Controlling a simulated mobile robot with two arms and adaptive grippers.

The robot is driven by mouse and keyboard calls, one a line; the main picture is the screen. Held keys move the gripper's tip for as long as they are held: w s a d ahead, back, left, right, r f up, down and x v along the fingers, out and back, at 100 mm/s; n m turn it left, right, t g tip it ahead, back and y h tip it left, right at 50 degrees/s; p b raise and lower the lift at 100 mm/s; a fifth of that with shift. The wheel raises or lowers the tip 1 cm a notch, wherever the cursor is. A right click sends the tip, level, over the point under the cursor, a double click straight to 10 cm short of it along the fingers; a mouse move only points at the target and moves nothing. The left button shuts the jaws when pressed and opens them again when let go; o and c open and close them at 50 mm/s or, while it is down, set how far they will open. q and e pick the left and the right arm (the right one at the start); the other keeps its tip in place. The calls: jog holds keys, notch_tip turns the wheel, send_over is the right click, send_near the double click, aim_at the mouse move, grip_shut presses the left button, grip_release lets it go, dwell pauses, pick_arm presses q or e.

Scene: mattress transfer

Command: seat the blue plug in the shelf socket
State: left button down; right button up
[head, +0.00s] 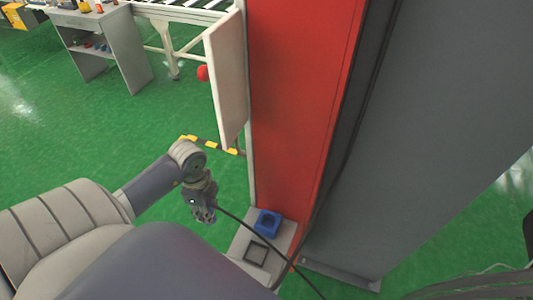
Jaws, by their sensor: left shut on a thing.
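My left gripper (203,213) is low in the middle of the head view, pointing down, and is shut on the end of a black cable (244,229). The blue plug at that cable end is mostly hidden by the fingers, and its colour cannot be made out. A blue block with a dark round opening (268,222), which looks like the socket, sits on a small light shelf (284,243) to the right of the gripper. The gripper is apart from the block. My right gripper is not in view.
A dark square frame (257,253) lies on the shelf in front of the blue block. A red panel (295,100) and a grey panel (425,130) rise behind the shelf. A pale upright board (226,80) stands to the left. Green floor is open at left.

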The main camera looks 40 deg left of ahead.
pick_arm(q)
jog(key=w+d+p, duration=0.2)
jog(key=w+d, duration=0.1)
jog(key=d, duration=0.1)
jog(key=w+d+f+p, duration=0.1)
jog(key=w+d+p, duration=0.2)
jog(key=w+d, duration=0.1)
jog(key=w+d+f+p, duration=0.1)
jog(key=w+d+p, duration=0.1)
jog(key=d, duration=0.4)
jog(key=shift+w+d, duration=0.2)
jog(key=shift+w, duration=0.45)
jog(key=shift+f+p, duration=0.3)
jog(key=shift+f, duration=0.35)
jog(key=shift+f, duration=0.15)
jog(key=c, duration=1.2)
grip_release()
